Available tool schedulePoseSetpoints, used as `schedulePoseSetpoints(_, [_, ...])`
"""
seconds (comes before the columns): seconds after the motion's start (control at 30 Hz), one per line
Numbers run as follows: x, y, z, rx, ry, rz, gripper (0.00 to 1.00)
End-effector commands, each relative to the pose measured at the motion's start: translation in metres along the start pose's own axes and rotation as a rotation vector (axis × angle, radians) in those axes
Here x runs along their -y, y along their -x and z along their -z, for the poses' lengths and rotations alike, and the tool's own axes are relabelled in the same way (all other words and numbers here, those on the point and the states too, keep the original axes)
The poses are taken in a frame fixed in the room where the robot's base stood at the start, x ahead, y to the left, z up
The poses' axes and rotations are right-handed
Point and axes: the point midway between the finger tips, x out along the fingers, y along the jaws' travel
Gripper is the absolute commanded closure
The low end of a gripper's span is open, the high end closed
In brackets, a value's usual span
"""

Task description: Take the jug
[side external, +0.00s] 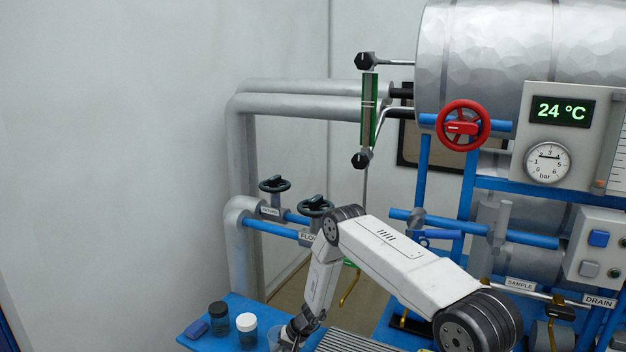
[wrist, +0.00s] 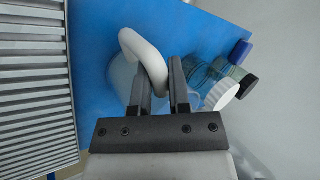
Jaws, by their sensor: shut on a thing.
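The jug has a clear body and a thick white handle (wrist: 143,55). In the wrist view my gripper (wrist: 161,82) has its two dark fingers on either side of the handle and is shut on it. The jug's body is partly hidden behind the fingers. In the side view only part of the jug (side external: 274,337) shows, low on the blue bench, beside my gripper (side external: 297,328). The grip itself is too small to make out there. Whether the jug touches the bench cannot be told.
A white-capped bottle (side external: 247,334) and a dark-capped bottle (side external: 219,318) stand close left of the jug, with a small blue block (side external: 195,329) beyond. A ribbed grey grille (wrist: 35,85) lies on the other side. Valves and pipes (side external: 275,230) rise behind the blue bench (wrist: 95,40).

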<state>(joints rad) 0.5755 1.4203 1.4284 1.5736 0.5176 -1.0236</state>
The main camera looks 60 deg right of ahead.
Motion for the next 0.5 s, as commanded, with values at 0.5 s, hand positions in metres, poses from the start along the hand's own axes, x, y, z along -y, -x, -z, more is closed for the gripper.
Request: schedulePoseSetpoints(0.5, [0.011, 0.016, 0.001, -0.002, 0.001, 0.001, 1.0])
